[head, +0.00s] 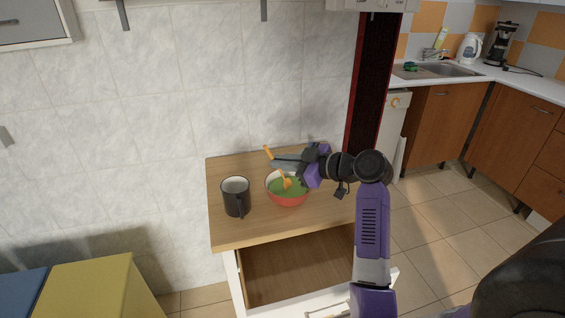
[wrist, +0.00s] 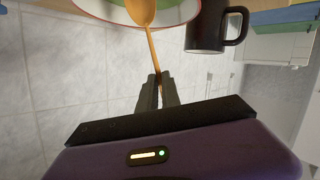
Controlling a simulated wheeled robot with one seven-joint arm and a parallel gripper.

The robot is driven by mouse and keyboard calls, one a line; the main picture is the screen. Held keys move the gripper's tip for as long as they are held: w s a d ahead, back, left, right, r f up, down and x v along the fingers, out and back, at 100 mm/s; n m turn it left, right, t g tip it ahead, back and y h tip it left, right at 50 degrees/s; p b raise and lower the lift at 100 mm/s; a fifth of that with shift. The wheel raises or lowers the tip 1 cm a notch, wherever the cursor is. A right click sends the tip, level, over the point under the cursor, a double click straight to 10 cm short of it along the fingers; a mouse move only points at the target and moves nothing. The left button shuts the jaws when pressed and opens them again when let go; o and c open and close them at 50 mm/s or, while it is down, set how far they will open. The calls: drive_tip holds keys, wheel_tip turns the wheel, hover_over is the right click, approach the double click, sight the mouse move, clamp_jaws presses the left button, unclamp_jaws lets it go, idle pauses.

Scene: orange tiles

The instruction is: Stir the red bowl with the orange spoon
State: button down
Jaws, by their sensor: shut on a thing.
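The red bowl (head: 288,199) stands on the wooden top of a small cabinet and holds something green. The orange spoon (head: 287,183) slants down into the bowl, with its handle end sticking up on the left past my fingers. My gripper (head: 278,157) reaches in from the right above the bowl and is shut on the spoon's handle. In the wrist view the fingertips (wrist: 156,78) close around the thin handle (wrist: 154,55), and the spoon's wide end lies over the pale inside of the bowl (wrist: 105,12). Whether the spoon touches the bowl's bottom cannot be seen.
A black mug (head: 236,199) stands just left of the bowl, close to it. The cabinet top (head: 225,170) is otherwise mostly clear, with a tiled wall behind. An open drawer (head: 300,268) juts out below. Yellow (head: 85,285) and blue boxes stand at lower left.

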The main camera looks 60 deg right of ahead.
wheel_tip(320, 180, up, 6)
drive_tip(key=w+a+p, duration=0.1)
drive_tip(key=p, duration=0.3)
drive_tip(key=shift+w+a, duration=0.3)
drive_tip(key=shift+w, duration=0.1)
drive_tip(key=shift+f, duration=0.1)
idle(0.6)
wheel_tip(320, 180, up, 5)
drive_tip(key=p, duration=0.3)
drive_tip(key=shift+p, duration=0.4)
